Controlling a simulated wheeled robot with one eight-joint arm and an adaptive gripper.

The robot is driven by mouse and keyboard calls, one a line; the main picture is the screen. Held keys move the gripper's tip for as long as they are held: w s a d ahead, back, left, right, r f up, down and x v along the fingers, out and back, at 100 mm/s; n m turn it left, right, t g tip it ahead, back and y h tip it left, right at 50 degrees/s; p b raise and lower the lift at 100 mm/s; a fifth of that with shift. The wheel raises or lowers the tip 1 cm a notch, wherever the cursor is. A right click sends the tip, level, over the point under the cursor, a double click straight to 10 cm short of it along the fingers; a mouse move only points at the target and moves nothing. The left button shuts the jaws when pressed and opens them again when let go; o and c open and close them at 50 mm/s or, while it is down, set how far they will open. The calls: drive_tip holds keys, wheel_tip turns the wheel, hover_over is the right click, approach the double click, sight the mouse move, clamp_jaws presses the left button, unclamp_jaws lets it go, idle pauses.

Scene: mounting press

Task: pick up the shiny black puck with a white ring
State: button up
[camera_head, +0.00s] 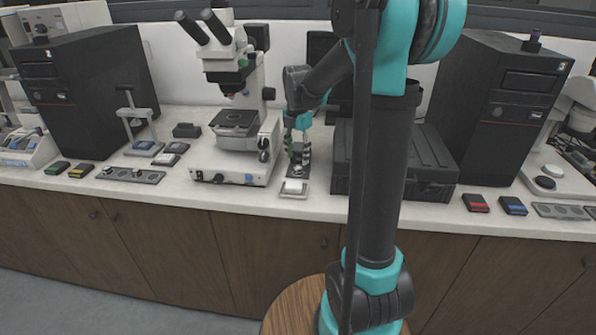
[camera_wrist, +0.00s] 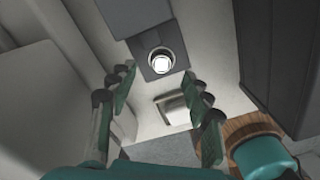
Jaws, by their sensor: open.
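A small round piece (camera_wrist: 161,61) with a bright pale face and a darker rim sits on a dark plate (camera_wrist: 146,47) in the wrist view. I cannot tell for sure that it is the shiny black puck with a white ring. My gripper (camera_wrist: 163,82) is open and empty, its green-padded fingers on either side of the view, with the piece beyond and between the fingertips. In the head view my gripper (camera_head: 297,148) points down over the narrow dark stand right of the microscope and hides most of what is there.
The white microscope (camera_head: 232,150) stands close left of my gripper and a black case (camera_head: 428,165) close right.

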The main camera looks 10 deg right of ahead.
sight(298, 168)
wheel_tip(298, 168, down, 4)
drive_tip(key=shift+s+f, duration=0.1)
drive_tip(key=shift+f, duration=0.05)
drive_tip(key=c, duration=1.1)
